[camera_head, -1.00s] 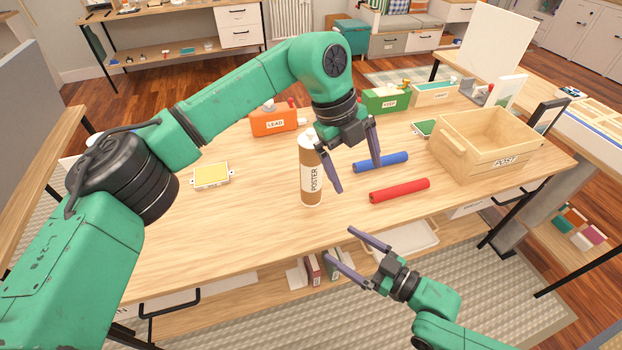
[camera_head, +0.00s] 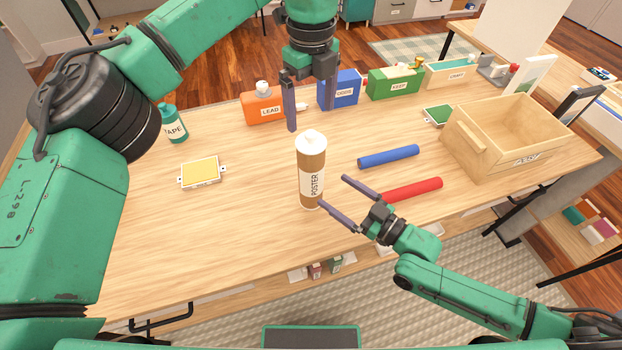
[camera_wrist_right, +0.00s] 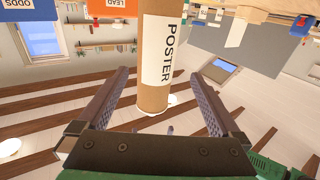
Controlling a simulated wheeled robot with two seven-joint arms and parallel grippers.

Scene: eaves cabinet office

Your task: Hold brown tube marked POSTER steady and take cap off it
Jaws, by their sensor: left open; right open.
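The brown tube marked POSTER (camera_head: 312,166) stands upright on the table, with a white cap (camera_head: 311,141) on its top. My left gripper (camera_head: 309,126) is open and empty, above and behind the tube, its fingers pointing down near the cap. My right gripper (camera_head: 350,197) is open and empty at the tube's lower right, its fingers pointing toward the tube.
A blue roll (camera_head: 388,156) and a red roll (camera_head: 412,190) lie right of the tube. A wooden crate (camera_head: 463,139) stands at the right. An orange LEAD box (camera_head: 264,108) and blue box (camera_head: 339,91) stand behind. A yellow pad (camera_head: 201,172) and TAPE bottle (camera_head: 174,124) are left.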

